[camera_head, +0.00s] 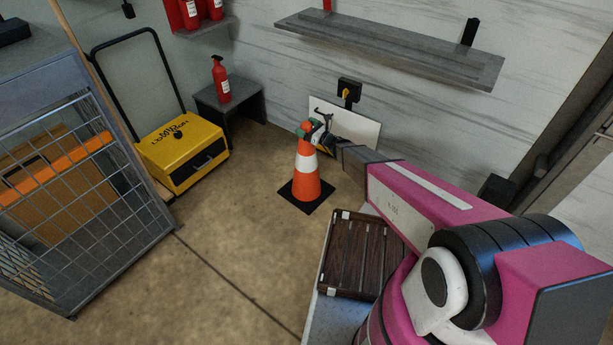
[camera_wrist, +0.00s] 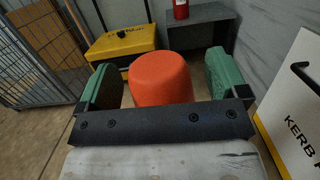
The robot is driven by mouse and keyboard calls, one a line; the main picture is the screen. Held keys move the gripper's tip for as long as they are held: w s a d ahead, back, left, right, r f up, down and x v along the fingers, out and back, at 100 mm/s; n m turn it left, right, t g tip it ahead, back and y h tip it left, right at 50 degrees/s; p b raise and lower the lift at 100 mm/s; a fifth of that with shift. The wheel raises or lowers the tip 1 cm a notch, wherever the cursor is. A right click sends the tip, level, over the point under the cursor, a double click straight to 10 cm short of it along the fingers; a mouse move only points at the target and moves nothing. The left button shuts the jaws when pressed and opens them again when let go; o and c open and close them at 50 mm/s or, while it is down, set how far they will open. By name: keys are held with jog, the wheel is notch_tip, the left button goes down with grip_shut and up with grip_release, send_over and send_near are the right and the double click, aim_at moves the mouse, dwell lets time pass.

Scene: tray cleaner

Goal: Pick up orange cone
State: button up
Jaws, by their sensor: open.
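My gripper (camera_head: 316,133) is at the cone's top, at the end of my outstretched pink arm. In the wrist view, the cone's orange top (camera_wrist: 161,78) lies between the two green finger pads of my gripper (camera_wrist: 160,84). The pads are apart, with a visible gap on each side of the cone top. The cone's lower part is hidden in the wrist view.
A yellow box (camera_head: 183,150) on a black-handled cart stands at the left. A grey stand (camera_head: 245,103) holds a red fire extinguisher (camera_head: 221,80). A white sign board (camera_head: 362,133) leans behind the cone. A wire cage (camera_head: 75,200) is at far left. Floor left of the cone is clear.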

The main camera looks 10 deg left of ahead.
grip_shut()
jog(key=shift+r, duration=0.15)
